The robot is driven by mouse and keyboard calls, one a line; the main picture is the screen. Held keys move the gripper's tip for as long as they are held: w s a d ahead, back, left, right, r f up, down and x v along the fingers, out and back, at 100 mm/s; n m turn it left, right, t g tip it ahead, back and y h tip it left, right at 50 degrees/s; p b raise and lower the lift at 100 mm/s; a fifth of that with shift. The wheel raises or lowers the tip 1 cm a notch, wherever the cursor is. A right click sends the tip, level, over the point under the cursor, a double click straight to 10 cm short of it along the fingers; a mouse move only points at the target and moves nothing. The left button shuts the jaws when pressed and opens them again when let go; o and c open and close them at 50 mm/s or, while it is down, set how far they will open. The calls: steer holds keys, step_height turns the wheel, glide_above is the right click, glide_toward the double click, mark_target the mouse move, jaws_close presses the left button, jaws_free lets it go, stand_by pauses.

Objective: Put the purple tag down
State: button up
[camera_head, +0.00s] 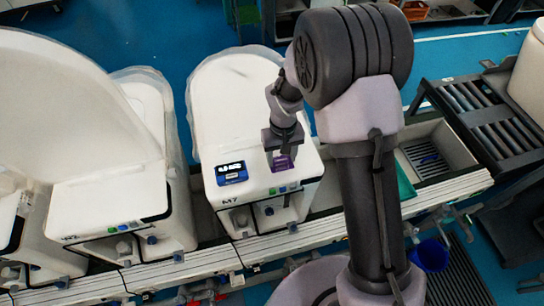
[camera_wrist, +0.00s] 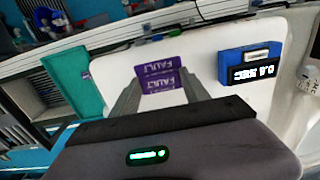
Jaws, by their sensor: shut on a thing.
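The purple tag (camera_head: 281,163) is at my gripper (camera_head: 283,152), over the flat white top of the toilet unit marked M7 (camera_head: 262,192). In the wrist view the tag (camera_wrist: 158,70) sits between the two grey fingers of my gripper (camera_wrist: 159,80), with lettering that reads FAULT upside down. The fingers are shut on it. The tag is at or very close to the white surface; I cannot tell whether it touches. A blue device with a small display (camera_head: 231,173) lies on the same top, left of the tag; it also shows in the wrist view (camera_wrist: 250,64).
The raised white lid (camera_head: 232,95) stands behind the tag. Another toilet unit (camera_head: 90,195) is to the left. A green panel (camera_head: 405,182) and a grey bin (camera_head: 440,150) lie to the right. White surface around the tag is clear.

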steer(key=shift+w+a+f, duration=0.1)
steer(key=shift+w+a, duration=0.25)
steer(key=shift+a, duration=0.2)
steer(key=shift+w+a+f, duration=0.1)
steer(key=shift+w+a, duration=0.2)
steer(key=shift+a, duration=0.25)
step_height(320, 180, down, 3)
steer(key=shift+w+f, duration=0.15)
steer(key=shift+f, duration=0.05)
steer(key=o, duration=1.3)
steer(key=shift+f, duration=0.1)
